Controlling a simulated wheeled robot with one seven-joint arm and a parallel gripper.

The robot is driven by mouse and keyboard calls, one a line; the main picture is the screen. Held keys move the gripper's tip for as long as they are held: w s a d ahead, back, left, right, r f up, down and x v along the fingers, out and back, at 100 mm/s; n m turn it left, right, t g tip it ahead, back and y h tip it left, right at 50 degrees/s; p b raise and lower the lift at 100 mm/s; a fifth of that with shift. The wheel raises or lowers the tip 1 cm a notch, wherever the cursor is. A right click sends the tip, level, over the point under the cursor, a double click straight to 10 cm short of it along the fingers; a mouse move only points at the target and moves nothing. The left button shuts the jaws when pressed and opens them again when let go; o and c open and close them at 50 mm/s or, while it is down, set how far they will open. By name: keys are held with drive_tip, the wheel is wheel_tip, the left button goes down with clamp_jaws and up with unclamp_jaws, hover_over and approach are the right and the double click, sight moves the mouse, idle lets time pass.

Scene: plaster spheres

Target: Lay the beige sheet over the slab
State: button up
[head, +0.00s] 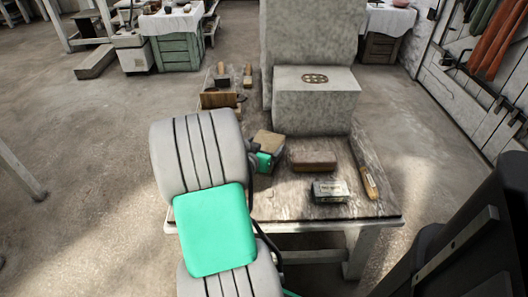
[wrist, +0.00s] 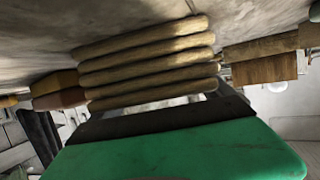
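The folded beige sheet (head: 269,142) appears as a small tan stack on the worktable, left of the grey stone block (head: 314,108). In the wrist view the sheet (wrist: 150,65) shows several thick folds, close in front of my gripper. My gripper (head: 264,160) is at the near side of the stack, mostly hidden behind my arm in the head view. Its green and black parts (wrist: 175,148) fill the lower wrist view. I cannot tell whether it touches the sheet or how far its fingers are apart. The block and a taller upright slab (head: 309,35) behind it stand on the table; I see no sheet on either.
An oval metal plate (head: 314,78) lies on the block. A brown brick-like block (head: 312,160), a small labelled box (head: 329,190) and a wood-handled tool (head: 369,182) lie near the front. A wooden box (head: 219,99) and tools stand at the back left.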

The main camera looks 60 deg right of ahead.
drive_tip(key=shift+r, duration=0.1)
drive_tip(key=c, duration=1.1)
